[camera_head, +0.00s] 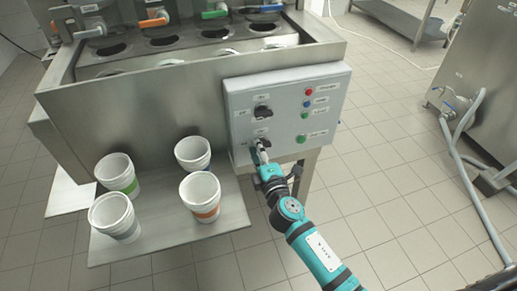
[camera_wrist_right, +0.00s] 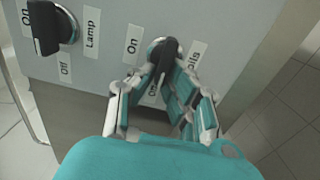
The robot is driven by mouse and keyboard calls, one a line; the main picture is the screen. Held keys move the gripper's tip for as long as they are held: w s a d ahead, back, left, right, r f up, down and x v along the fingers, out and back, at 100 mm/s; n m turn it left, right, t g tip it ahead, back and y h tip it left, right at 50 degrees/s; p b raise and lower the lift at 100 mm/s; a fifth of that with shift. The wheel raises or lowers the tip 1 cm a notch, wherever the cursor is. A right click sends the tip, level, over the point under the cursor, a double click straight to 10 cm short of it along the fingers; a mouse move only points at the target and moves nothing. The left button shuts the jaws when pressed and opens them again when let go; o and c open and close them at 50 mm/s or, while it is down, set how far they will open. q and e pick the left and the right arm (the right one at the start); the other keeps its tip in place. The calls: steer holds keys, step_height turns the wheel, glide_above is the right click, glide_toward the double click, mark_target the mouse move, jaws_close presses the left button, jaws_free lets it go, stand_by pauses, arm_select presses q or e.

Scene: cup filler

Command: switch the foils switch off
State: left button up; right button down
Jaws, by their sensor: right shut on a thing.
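The foils switch is a black rotary knob (camera_wrist_right: 166,50) on the grey control panel (camera_wrist_right: 110,75), with an "On" label and a partly covered "Off" label beside it. The "Foils" label is partly hidden by my fingers. In the head view the switch (camera_head: 263,143) is the lower of two black knobs. My right gripper (camera_head: 263,157) reaches it from below and in front. In the wrist view its fingers (camera_wrist_right: 165,80) are closed around the knob's handle. My left gripper is not in view.
The lamp switch (camera_wrist_right: 48,27) sits next to the foils switch; in the head view it is above it (camera_head: 263,112). Red, blue and green buttons (camera_head: 306,102) are to the right. Several cups (camera_head: 200,196) stand on a metal shelf (camera_head: 165,240) at left.

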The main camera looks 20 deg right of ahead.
steer(key=shift+f, duration=0.1)
stand_by(0.3)
steer(key=c, duration=1.4)
jaws_free()
steer(key=shift+o, duration=0.2)
steer(key=s, duration=1.2)
steer(key=shift+d, duration=0.2)
